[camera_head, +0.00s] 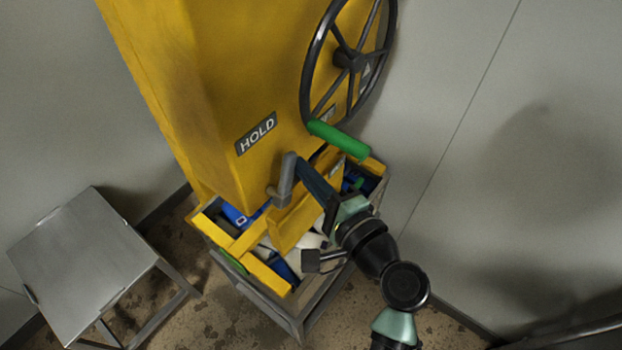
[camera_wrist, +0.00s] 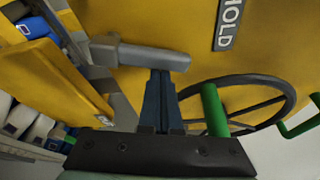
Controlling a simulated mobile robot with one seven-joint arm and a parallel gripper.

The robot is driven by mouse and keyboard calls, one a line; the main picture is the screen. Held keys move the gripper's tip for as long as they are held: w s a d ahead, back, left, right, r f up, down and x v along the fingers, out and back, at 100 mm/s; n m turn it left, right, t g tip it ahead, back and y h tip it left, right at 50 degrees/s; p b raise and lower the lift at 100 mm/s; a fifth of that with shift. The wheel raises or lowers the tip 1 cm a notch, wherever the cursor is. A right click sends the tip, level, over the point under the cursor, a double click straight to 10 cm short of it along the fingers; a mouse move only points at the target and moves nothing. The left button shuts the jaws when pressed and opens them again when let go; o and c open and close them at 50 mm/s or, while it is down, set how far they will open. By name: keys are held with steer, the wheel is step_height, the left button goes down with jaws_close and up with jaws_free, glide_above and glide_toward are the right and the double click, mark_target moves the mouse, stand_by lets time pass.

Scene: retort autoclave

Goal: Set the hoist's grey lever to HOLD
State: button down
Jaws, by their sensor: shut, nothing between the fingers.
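The grey lever (camera_head: 287,176) sits low on the front of the yellow hoist (camera_head: 215,85). It points up and slightly right from its pivot in the head view. It also shows in the wrist view (camera_wrist: 145,55), lying nearly across the picture. The HOLD plate (camera_head: 256,134) is above and left of the lever; it shows at the top of the wrist view (camera_wrist: 229,24). My gripper (camera_head: 301,163) is shut and empty, its fingertips right beside the lever's free end. I cannot tell whether they touch it. Another plate right of the lever is partly hidden.
A black handwheel (camera_head: 349,60) and a green handle (camera_head: 339,139) are close above my gripper. Below is a grey-framed crate (camera_head: 312,310) with blue and white items and yellow bars. A metal stool (camera_head: 82,262) stands left. Bare wall lies right.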

steer(key=shift+s+a+r+n+t+y+b, duration=0.15)
steer(key=shift+s+a+n+t+b, duration=0.2)
steer(key=shift+n+b, duration=0.6)
steer(key=shift+s+a+r+n+t+y+b, duration=0.15)
steer(key=shift+s+a+n+b, duration=0.2)
steer(key=shift+n+b, duration=0.55)
steer(key=shift+s+d, duration=0.1)
